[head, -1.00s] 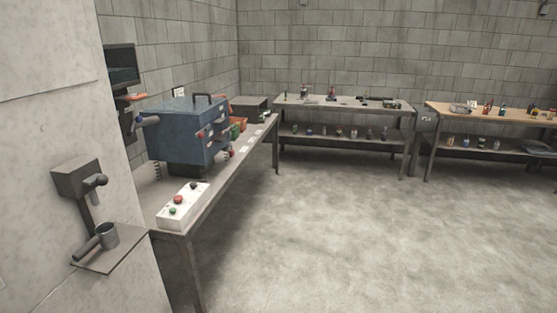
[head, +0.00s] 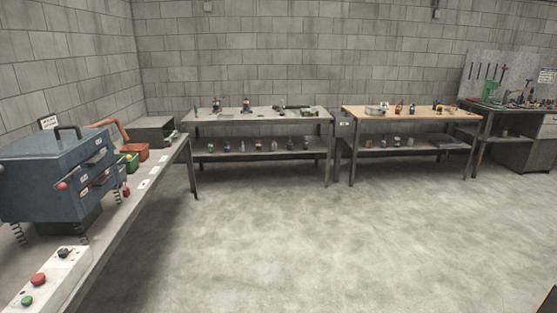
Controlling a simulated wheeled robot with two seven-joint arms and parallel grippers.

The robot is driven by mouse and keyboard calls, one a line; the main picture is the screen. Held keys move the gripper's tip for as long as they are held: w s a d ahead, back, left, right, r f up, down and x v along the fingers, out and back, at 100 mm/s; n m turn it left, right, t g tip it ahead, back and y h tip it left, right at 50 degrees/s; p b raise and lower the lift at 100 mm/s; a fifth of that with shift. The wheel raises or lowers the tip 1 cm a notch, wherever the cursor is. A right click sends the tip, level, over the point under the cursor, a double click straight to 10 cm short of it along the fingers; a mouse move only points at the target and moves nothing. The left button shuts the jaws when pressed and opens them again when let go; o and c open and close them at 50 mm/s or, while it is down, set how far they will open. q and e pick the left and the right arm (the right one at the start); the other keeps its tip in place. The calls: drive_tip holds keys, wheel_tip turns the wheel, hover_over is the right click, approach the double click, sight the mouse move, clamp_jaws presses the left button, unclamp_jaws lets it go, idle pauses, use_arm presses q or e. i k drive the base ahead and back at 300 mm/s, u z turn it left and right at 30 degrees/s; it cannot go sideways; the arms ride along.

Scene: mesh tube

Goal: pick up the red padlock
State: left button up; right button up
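I cannot pick out the red padlock for certain. A small red item (head: 126,190) sits on the left bench beside the blue cabinet; its shape is too small to tell. Other small red items stand on the back table (head: 218,103) and on the wooden-topped table (head: 399,107), also too small to tell. Neither of my grippers is in view.
The left bench (head: 125,226) carries a blue drawer cabinet (head: 40,165) on springs, a white button box (head: 45,280), and red and green bins (head: 135,151). Tables line the back wall, with a tool board (head: 490,70) at right. The concrete floor (head: 330,240) is clear.

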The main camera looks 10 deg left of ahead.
sight(126, 191)
drive_tip(key=u, duration=0.1)
drive_tip(key=i, duration=2.05)
drive_tip(key=u, duration=1.1)
drive_tip(key=i, duration=1.25)
drive_tip(key=u, duration=1.3)
